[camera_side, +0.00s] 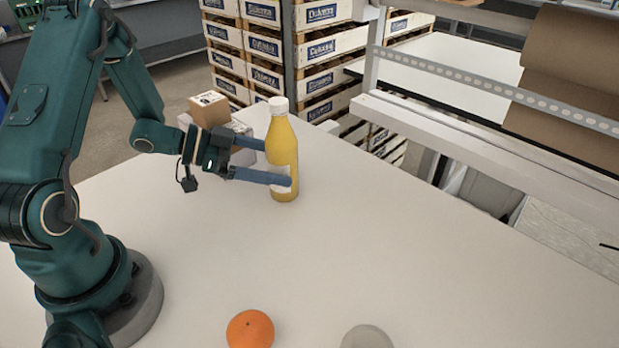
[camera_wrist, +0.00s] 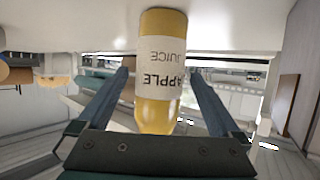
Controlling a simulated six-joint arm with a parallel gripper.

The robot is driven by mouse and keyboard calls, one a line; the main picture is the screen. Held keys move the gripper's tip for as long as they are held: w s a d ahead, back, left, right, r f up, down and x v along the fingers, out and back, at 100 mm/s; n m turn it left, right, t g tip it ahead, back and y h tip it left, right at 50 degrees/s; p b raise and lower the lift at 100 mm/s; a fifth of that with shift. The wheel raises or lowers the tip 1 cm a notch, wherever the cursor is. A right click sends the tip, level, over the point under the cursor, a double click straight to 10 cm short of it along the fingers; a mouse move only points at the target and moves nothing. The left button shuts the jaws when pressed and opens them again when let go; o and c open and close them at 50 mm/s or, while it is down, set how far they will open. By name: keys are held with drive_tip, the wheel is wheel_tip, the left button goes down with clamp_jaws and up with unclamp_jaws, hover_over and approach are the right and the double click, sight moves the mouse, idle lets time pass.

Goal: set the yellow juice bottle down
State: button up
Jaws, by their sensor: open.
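The yellow juice bottle (camera_side: 282,150) with a white cap stands upright on the white table near its far edge. In the wrist view the bottle (camera_wrist: 160,62) appears upside down, with its "APPLE JUICE" label facing the camera. My gripper (camera_side: 277,163) is open, with one blue-grey finger on each side of the bottle. In the wrist view a gap shows between the bottle and each finger of my gripper (camera_wrist: 160,92). The bottle's cap is hidden behind the gripper's body in the wrist view.
An orange (camera_side: 250,329) and a grey round object (camera_side: 367,337) lie at the table's front edge of the picture. A small cardboard box (camera_side: 209,108) sits behind my gripper. The middle of the white table (camera_side: 400,240) is clear. Stacked crates (camera_side: 325,45) stand beyond it.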

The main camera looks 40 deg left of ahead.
drive_tip(key=v, duration=0.7)
drive_tip(key=shift+s+r, duration=0.1)
drive_tip(key=shift+s, duration=0.05)
